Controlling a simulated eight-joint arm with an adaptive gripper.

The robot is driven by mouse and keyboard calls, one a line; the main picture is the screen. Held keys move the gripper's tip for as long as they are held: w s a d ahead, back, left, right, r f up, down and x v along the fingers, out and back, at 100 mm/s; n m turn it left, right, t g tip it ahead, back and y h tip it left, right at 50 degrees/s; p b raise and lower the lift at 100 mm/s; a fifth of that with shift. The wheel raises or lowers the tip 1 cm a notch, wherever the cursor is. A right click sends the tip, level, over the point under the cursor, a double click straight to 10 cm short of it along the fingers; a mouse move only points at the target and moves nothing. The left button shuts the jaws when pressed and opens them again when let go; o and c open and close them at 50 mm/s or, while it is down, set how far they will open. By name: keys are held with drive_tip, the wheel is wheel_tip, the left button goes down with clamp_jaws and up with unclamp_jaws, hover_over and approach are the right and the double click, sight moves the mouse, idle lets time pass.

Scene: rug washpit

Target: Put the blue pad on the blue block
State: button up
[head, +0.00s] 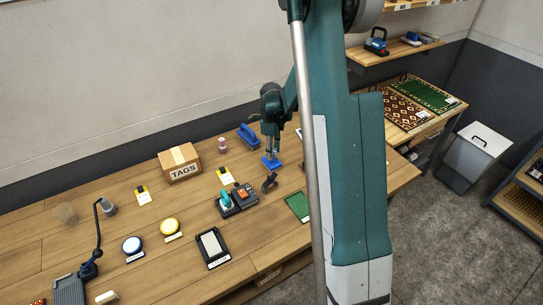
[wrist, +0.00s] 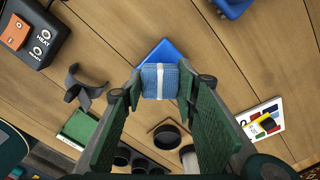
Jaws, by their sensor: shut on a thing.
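The blue pad (wrist: 160,80), light blue with a white stripe, is held between the two fingertips of my gripper (wrist: 158,84) in the wrist view. The blue block (wrist: 163,51) is a flat, darker blue shape behind the pad, partly hidden by it. In the head view my gripper (head: 270,152) points down right over the blue block (head: 272,164). I cannot tell whether the pad touches the block or hangs just above it.
A blue handled tool (head: 248,135) stands behind my gripper. A dark curved holder (head: 270,182) and a control box with an orange part (head: 244,195) are close in front. A green pad (head: 298,206) lies to the right. A TAGS box (head: 180,163) stands to the left.

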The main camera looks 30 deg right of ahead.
drive_tip(key=shift+f, duration=1.4)
drive_tip(key=shift+f, duration=0.15)
drive_tip(key=o, duration=0.7)
drive_tip(key=shift+o, duration=0.3)
drive_tip(key=shift+r, duration=6.2)
drive_tip(key=shift+r, duration=0.1)
